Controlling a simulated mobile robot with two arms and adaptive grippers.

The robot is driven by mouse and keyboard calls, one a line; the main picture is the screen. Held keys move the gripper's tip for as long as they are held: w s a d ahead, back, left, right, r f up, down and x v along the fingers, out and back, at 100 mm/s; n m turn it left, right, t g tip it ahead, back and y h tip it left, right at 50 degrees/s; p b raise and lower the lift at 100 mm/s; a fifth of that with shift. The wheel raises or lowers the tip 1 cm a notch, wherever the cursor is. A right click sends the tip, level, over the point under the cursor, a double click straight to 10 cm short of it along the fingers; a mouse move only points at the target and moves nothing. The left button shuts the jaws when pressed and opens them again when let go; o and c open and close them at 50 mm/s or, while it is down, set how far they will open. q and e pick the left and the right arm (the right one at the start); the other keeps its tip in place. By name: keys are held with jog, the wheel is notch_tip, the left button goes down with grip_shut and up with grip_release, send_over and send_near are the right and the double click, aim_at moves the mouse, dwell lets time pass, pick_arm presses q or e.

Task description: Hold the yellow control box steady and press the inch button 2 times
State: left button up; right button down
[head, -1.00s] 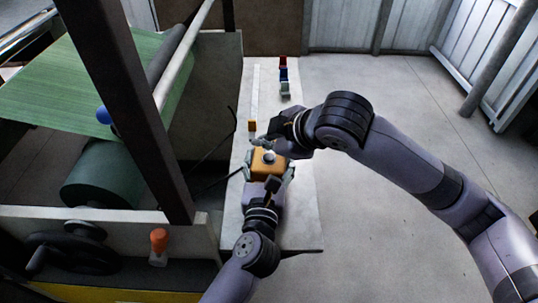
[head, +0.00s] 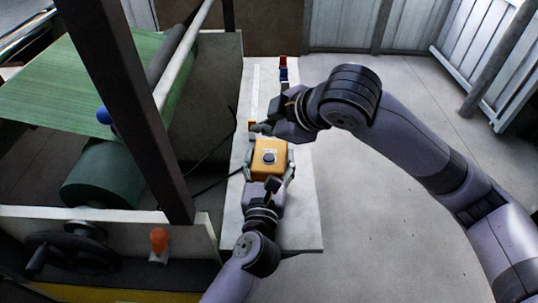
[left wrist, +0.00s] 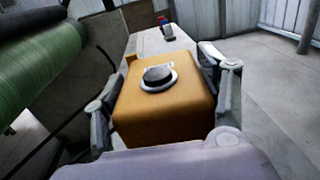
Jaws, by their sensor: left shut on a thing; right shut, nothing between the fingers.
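The yellow control box (head: 267,169) sits over the narrow pale bench in the head view. A round dark button in a light ring (head: 269,157) is on its top face. In the left wrist view the box (left wrist: 165,112) fills the middle, with the button (left wrist: 158,76) in plain sight. My left gripper (head: 268,172) is shut on the box, one finger along each side. My right gripper (head: 254,128) is shut and empty, beyond the box and apart from the button. Its fingertips are small and dark in the head view.
The bench (head: 301,220) has a bare right edge. Red and blue items (head: 283,68) stand at its far end. A machine with a green sheet (head: 60,85), a dark post (head: 135,110) and an orange knob (head: 159,240) stands at left. Open floor lies at right.

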pick_arm(q)
jog(key=o, duration=1.4)
